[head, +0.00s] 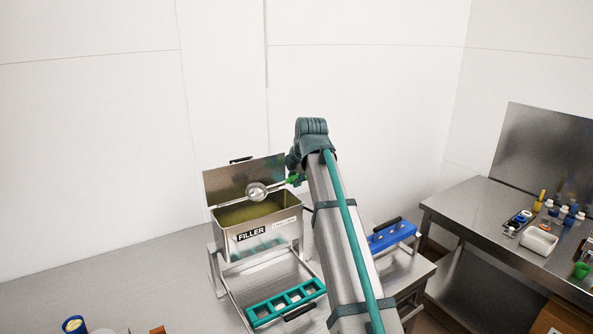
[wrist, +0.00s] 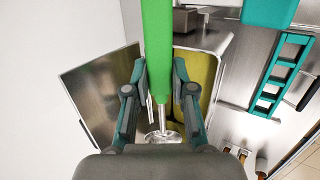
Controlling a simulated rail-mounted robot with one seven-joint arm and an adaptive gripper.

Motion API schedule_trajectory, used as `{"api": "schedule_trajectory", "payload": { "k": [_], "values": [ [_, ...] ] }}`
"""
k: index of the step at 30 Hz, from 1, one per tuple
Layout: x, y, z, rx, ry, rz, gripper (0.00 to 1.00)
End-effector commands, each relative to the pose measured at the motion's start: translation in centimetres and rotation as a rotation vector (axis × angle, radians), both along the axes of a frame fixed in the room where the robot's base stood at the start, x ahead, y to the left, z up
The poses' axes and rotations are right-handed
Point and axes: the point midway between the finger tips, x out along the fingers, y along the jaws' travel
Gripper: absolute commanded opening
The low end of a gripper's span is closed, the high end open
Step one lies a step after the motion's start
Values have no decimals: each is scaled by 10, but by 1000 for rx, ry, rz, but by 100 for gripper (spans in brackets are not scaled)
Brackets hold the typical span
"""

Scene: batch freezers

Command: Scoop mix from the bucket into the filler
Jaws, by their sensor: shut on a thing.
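The filler (head: 262,229) is a steel box labelled FILLER with its lid (head: 243,178) open at the back. Yellowish mix (head: 245,212) shows inside it. My gripper (head: 297,172) is at the filler's right rear, shut on the green handle of a steel scoop (head: 256,191). The scoop's round bowl hangs over the filler opening, in front of the lid. In the wrist view the fingers (wrist: 158,70) clasp the green handle (wrist: 157,45), and the bowl (wrist: 163,137) is partly hidden. I cannot tell what the bowl holds. I cannot make out the bucket.
A teal frame (head: 285,301) with square openings sits in front of the filler. A blue mould (head: 391,234) with a black handle is right of my arm. A steel side table (head: 470,222) holds bottles and a white tub (head: 538,241). A blue and yellow round thing (head: 74,325) is at lower left.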

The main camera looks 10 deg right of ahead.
Motion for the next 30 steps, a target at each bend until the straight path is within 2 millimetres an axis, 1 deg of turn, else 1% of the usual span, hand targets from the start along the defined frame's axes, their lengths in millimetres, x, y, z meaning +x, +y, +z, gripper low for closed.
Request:
{"api": "schedule_trajectory", "payload": {
  "k": [1, 3, 23, 28, 30],
  "values": [
    [4, 1, 8, -10, 31, 1, 0],
    [5, 2, 9, -27, 73, 1, 0],
    [18, 6, 11, -156, 415, 0, 0],
    [24, 8, 12, -198, 529, 2, 0],
    [20, 7, 13, -199, 529, 0, 0]
  ]
}}
